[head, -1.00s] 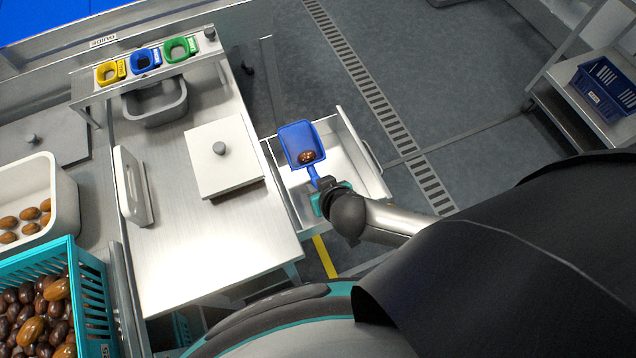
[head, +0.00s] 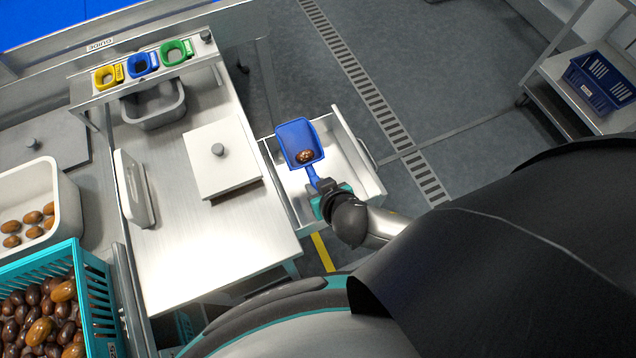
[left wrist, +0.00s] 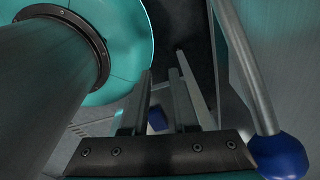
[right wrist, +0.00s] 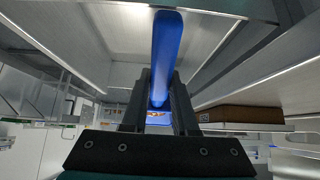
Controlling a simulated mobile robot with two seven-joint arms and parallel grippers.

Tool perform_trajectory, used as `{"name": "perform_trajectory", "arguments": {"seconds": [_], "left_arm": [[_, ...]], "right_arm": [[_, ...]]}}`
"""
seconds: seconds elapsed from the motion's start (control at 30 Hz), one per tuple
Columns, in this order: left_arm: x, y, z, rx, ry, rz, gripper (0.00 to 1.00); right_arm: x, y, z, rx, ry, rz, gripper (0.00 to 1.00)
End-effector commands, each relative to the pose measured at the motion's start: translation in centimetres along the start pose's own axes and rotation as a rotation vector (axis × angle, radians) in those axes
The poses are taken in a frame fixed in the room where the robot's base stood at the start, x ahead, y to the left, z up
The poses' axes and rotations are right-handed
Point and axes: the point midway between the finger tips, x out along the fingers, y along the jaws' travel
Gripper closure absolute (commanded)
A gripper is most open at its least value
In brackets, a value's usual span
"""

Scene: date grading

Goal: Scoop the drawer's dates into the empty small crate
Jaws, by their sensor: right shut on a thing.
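A blue scoop (head: 297,134) is over the open pale drawer (head: 350,184), with at least one brown date (head: 304,156) in its pan. My right gripper (head: 324,190) is shut on the scoop's handle, which also runs between the fingers in the right wrist view (right wrist: 164,60). The scoop hides part of the drawer, and I see no loose dates on its bare floor. A small blue crate (head: 590,97) stands on a shelf at the far right, with no dates visible in it. My left gripper (left wrist: 158,100) shows only in the left wrist view, fingers apart and empty.
A steel table (head: 190,255) with a white lidded block (head: 225,175) is left of the drawer. A teal crate (head: 98,290) and a white bin (head: 68,205) at left hold dates. Open floor lies between the drawer and the shelf (head: 550,85).

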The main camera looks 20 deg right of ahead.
Motion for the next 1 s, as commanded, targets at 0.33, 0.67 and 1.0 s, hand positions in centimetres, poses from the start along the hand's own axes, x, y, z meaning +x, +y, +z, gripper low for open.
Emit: {"name": "perform_trajectory", "arguments": {"seconds": [0.33, 0.67, 1.0], "left_arm": [[-0.1, -0.6, 0.1, 0.004, -0.002, -0.008, 0.73], [-0.1, -0.6, 0.1, 0.004, -0.002, -0.008, 0.73], [-0.4, -0.2, 0.2, 0.005, -0.005, -0.002, 0.73]], "right_arm": [[0.0, 0.0, -0.1, -0.001, 0.003, 0.000, 1.00], [0.0, 0.0, -0.1, -0.001, 0.003, 0.000, 1.00], [-0.1, 0.5, -1.9, 0.007, 0.011, 0.008, 1.00]]}}
